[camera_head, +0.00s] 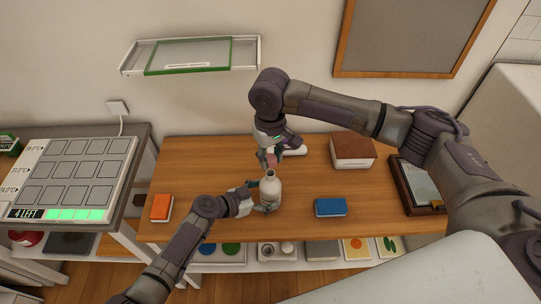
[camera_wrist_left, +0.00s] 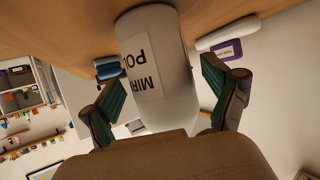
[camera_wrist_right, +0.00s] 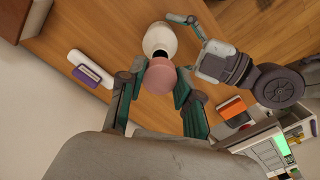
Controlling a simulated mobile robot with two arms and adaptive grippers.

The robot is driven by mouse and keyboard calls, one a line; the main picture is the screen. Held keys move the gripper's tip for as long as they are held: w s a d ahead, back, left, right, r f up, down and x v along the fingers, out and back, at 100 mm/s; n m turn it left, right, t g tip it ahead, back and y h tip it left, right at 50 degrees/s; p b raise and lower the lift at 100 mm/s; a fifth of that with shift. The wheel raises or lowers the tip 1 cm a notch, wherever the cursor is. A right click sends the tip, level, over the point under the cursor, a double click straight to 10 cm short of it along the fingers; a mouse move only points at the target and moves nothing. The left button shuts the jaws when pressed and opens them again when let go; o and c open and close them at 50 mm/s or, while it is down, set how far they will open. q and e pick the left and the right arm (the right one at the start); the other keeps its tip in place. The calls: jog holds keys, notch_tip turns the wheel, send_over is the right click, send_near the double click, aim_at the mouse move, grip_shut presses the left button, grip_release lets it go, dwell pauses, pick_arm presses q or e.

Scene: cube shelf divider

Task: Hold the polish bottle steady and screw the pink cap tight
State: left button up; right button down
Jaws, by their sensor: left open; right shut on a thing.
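The white polish bottle (camera_head: 270,190) stands upright on the wooden table, its neck bare and open at the top. In the left wrist view the bottle (camera_wrist_left: 158,70) with its printed label lies between the fingers of my left gripper (camera_wrist_left: 165,95), which is open around it with a gap visible. My right gripper (camera_head: 269,156) is shut on the pink cap (camera_head: 271,160) and holds it above the bottle's neck, apart from it in the head view. In the right wrist view the pink cap (camera_wrist_right: 156,78) overlaps the bottle (camera_wrist_right: 160,41).
An orange box (camera_head: 161,207) lies to the left and a blue box (camera_head: 330,207) to the right of the bottle. A brown box (camera_head: 352,150) and a white item with a purple label (camera_wrist_right: 88,70) lie farther back. The table near the bottle is otherwise clear.

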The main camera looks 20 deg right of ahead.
aim_at(270, 159)
pick_arm(q)
jog(key=shift+x, duration=1.25)
jog(key=c, duration=1)
jog(key=shift+c, duration=0.2)
jog(key=shift+s+f, duration=0.15)
jog(key=shift+f, duration=0.05)
pick_arm(e)
jog(key=shift+f, duration=0.15)
pick_arm(q)
jog(key=o, duration=0.6)
jog(key=c, duration=0.8)
jog(key=shift+o, duration=0.2)
pick_arm(e)
jog(key=shift+f+m, duration=0.9)
jog(key=shift+f, duration=0.5)
